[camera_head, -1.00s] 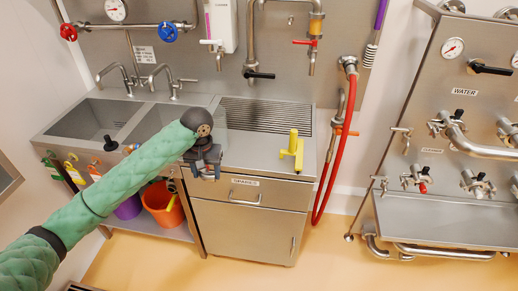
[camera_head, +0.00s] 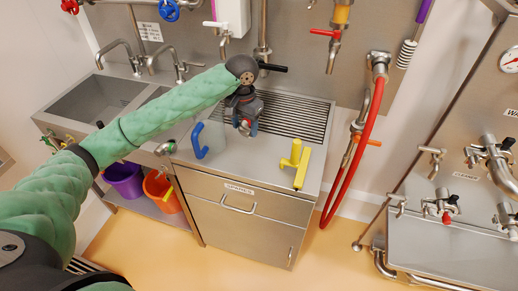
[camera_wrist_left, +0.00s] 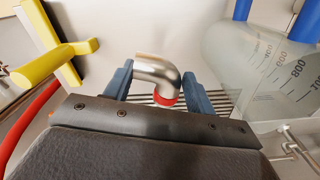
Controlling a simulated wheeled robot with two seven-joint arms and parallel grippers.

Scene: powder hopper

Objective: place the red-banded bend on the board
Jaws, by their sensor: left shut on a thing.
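My left gripper (camera_head: 245,122) is over the steel draining board (camera_head: 222,172), near the front edge of its ribbed area. In the left wrist view its blue fingers (camera_wrist_left: 158,92) are shut on the bend (camera_wrist_left: 155,68), a shiny curved steel pipe piece with a red band at the lower end. In the head view the bend is mostly hidden by the gripper, with a little red showing. I cannot tell whether the bend touches the board. My right gripper is not in view.
A clear measuring jug (camera_wrist_left: 255,70) with a blue handle (camera_head: 198,140) stands left of the gripper. A yellow T-shaped tool (camera_head: 302,168) lies on the board to the right. Taps and a wall valve hang behind. A red hose (camera_head: 350,160) hangs past the board's right edge.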

